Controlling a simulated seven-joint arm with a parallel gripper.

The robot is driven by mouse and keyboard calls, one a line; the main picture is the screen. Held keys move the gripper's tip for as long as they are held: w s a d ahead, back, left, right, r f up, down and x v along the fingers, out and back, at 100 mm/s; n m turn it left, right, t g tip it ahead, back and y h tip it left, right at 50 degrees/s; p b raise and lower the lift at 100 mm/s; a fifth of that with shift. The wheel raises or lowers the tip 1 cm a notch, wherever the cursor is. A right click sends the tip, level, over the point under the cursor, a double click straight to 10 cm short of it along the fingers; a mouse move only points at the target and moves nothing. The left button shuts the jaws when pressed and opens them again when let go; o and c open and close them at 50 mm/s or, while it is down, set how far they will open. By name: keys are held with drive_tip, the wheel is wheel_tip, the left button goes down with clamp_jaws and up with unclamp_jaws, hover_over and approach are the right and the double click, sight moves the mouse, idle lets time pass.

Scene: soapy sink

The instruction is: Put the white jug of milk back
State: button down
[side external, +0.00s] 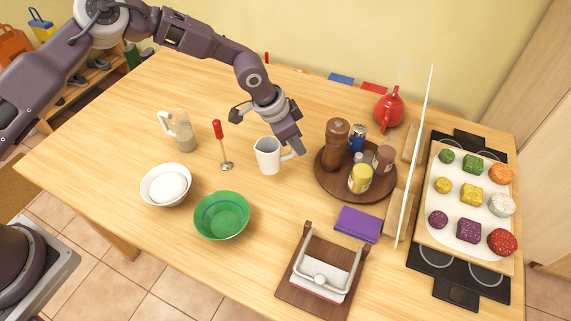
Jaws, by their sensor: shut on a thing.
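The white jug (267,158) is upright, at the middle of the wooden table, just left of the round brown tray. Its handle side faces right, toward my gripper (296,147). My gripper comes down from above and is shut on the jug at its handle; the fingers partly hide the handle. I cannot tell whether the jug's base touches the table or is slightly lifted. The milk inside cannot be made out.
The round brown tray (323,185) holds a pepper mill (336,140), a blue can and jars, close on the right. A red-handled tool (219,144), a clear pitcher (181,132), a white bowl (151,197) and a green bowl (236,229) stand left.

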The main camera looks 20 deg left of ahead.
sight(292, 153)
wheel_tip(292, 153, down, 5)
drive_tip(key=shift+f, duration=0.1)
drive_tip(key=c, duration=1.4)
unclamp_jaws()
drive_tip(key=v, duration=1.2)
